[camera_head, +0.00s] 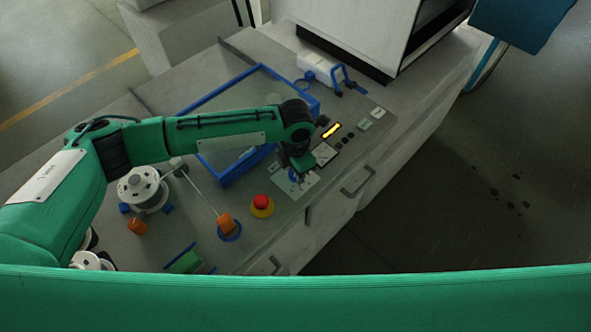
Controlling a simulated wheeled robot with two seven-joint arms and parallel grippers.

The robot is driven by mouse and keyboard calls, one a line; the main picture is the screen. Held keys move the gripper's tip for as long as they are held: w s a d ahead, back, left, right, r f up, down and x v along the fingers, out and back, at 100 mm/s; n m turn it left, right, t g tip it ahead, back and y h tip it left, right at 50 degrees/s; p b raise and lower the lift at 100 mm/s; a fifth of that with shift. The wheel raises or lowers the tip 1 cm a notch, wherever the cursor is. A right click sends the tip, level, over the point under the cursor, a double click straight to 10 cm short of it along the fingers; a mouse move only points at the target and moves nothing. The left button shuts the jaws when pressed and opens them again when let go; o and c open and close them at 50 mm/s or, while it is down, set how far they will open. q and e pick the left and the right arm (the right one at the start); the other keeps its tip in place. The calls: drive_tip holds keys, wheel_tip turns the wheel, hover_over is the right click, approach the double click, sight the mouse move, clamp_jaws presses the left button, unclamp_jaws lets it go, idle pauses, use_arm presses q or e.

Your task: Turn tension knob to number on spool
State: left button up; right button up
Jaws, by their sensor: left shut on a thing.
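My left gripper (294,178) reaches down over the right front edge of the machine top. It is shut on the tension knob, which shows only as a small blue part between the fingers. The knob sits on a pale dial plate (308,188), and the gripper and wrist hide much of both. The knob's pointer and the dial numbers cannot be read. A grey-white spool (143,187) stands at the left of the machine top between blue holders; no number on it can be read. My right gripper is not in view.
A red emergency button (261,202) on a yellow ring stands close to the dial plate. A blue-framed tank (236,172) lies under my left arm. A lit yellow display (332,130) and dark buttons are beyond the dial.

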use_arm(q)
drive_tip(key=shift+m, duration=0.3)
drive_tip(key=o, duration=1)
drive_tip(key=shift+r, duration=0.15)
drive_tip(key=shift+r+b, duration=0.3)
drive_tip(key=shift+r, duration=0.05)
wheel_tip(320, 180, up, 13)
drive_tip(key=b, duration=0.3)
drive_tip(key=shift+f, duration=0.1)
